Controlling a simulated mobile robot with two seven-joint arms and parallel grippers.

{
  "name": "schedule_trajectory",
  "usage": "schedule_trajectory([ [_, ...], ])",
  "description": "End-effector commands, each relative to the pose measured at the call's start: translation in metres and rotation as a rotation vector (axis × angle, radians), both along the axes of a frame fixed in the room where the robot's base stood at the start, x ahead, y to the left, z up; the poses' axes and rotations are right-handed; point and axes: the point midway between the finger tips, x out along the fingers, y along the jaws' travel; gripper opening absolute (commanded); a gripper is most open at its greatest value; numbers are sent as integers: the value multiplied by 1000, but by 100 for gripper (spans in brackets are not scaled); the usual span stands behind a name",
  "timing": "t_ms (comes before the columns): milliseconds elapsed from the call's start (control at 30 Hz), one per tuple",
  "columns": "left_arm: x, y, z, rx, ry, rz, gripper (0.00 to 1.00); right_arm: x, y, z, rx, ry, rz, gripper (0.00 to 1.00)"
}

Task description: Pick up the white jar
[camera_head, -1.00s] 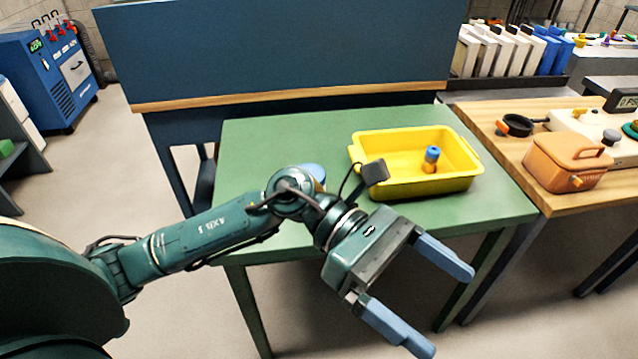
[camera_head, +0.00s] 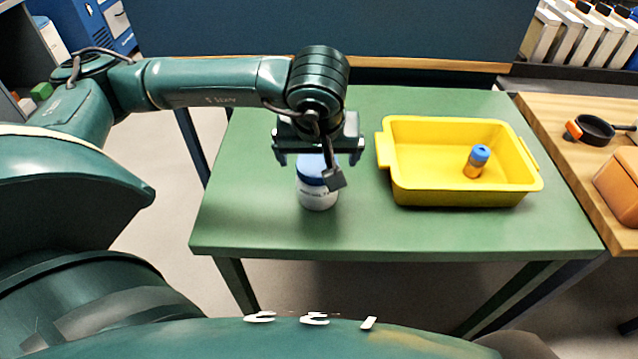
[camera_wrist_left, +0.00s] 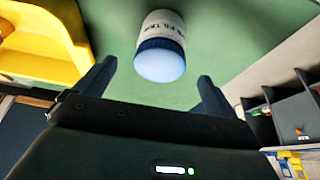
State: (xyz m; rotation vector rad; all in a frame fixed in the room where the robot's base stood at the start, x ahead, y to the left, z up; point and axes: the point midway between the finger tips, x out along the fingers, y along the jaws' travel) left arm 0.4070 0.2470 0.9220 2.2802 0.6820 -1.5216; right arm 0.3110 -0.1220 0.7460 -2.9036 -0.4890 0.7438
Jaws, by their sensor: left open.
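The white jar (camera_head: 318,199) with a blue lid stands upright on the green table (camera_head: 270,226), left of the yellow bin. My left gripper (camera_head: 318,157) is above and just behind it, pointing down, and partly hides its lid. In the left wrist view the jar (camera_wrist_left: 161,30) shows with its pale blue lid toward the camera, between the two open fingers (camera_wrist_left: 156,80) and beyond their tips. The fingers are apart and hold nothing. My right gripper is not in view.
A yellow bin (camera_head: 425,192) holding a small orange bottle with a blue cap (camera_head: 477,161) stands close to the right of my gripper. A wooden bench (camera_head: 570,150) adjoins the table on the right. The table's front left is clear.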

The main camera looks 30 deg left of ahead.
Motion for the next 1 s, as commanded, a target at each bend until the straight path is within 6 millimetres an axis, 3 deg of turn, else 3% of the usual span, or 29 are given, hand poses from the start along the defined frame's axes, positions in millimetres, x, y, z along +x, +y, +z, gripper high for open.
schedule_trajectory([
  [600,27,21,-61,-3,2,1,95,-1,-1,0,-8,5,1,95],
  [867,29,21,-65,-2,0,-1,95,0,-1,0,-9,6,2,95],
  [1000,29,21,-65,-2,0,-1,86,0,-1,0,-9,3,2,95],
])
